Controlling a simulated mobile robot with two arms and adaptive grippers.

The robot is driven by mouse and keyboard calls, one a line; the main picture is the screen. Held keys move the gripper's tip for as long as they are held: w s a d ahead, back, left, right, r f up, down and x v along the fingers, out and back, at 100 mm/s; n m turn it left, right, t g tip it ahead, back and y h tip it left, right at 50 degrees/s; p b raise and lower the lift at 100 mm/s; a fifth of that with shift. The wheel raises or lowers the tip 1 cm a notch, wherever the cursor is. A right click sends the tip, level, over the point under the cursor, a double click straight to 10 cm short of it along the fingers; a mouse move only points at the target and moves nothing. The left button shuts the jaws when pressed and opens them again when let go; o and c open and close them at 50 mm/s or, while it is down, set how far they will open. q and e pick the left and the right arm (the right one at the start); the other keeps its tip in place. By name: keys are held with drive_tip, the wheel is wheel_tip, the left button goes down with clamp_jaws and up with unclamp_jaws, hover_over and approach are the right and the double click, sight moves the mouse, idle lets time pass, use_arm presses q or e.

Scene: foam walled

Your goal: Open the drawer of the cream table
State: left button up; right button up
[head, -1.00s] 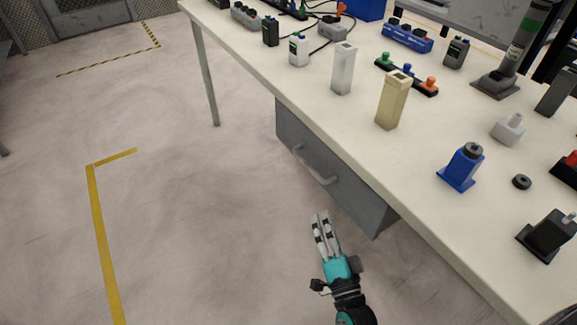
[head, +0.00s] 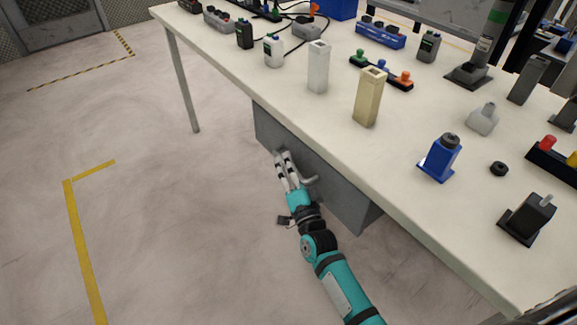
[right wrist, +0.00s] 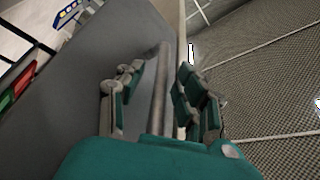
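The cream table (head: 300,112) crosses the head view, with a grey drawer (head: 345,200) under its near edge. The drawer looks shut. Its bar handle (head: 311,180) is partly hidden behind my right gripper (head: 283,160). In the right wrist view, the handle (right wrist: 160,85) runs between the two fingers of my right gripper (right wrist: 160,75). The fingers are apart, one on each side of the bar, with gaps visible, so the gripper is open around it. My left gripper is not in view.
The tabletop holds a beige block (head: 369,98), a white block (head: 318,68), a blue holder (head: 440,158) and several devices. A table leg (head: 183,85) stands at the far left. The floor (head: 180,220) left of the drawer is clear, with yellow line markings (head: 85,245).

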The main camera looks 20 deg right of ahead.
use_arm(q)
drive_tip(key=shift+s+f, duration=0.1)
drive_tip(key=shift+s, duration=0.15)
use_arm(e)
drive_tip(key=shift+c, duration=0.4)
clamp_jaws()
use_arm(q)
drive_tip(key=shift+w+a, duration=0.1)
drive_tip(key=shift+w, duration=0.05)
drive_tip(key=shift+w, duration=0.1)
